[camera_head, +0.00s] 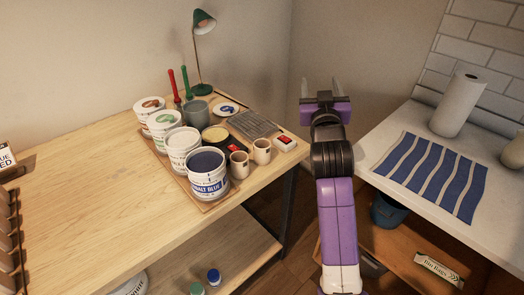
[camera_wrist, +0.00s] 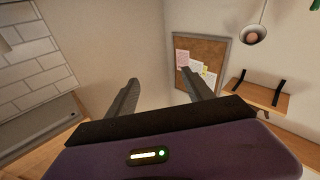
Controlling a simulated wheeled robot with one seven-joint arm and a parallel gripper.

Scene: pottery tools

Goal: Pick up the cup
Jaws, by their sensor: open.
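Two small beige cups stand upright side by side near the front right edge of the wooden table: one cup (camera_head: 239,165) on the left, the other cup (camera_head: 262,151) on the right. A grey cup-like pot (camera_head: 198,112) stands farther back among the tubs. My gripper (camera_head: 321,84) is raised to the right of the table, apart from all of these. Its two fingers are spread and empty; they also show in the wrist view (camera_wrist: 160,77). No cup is visible in the wrist view.
The wooden table (camera_head: 95,195) is clear at front left. Large tubs, including a blue one (camera_head: 208,186), crowd beside the cups. A green lamp (camera_head: 203,60) stands behind. The right counter (camera_head: 385,125) holds a striped cloth (camera_head: 430,175) and paper roll (camera_head: 461,100).

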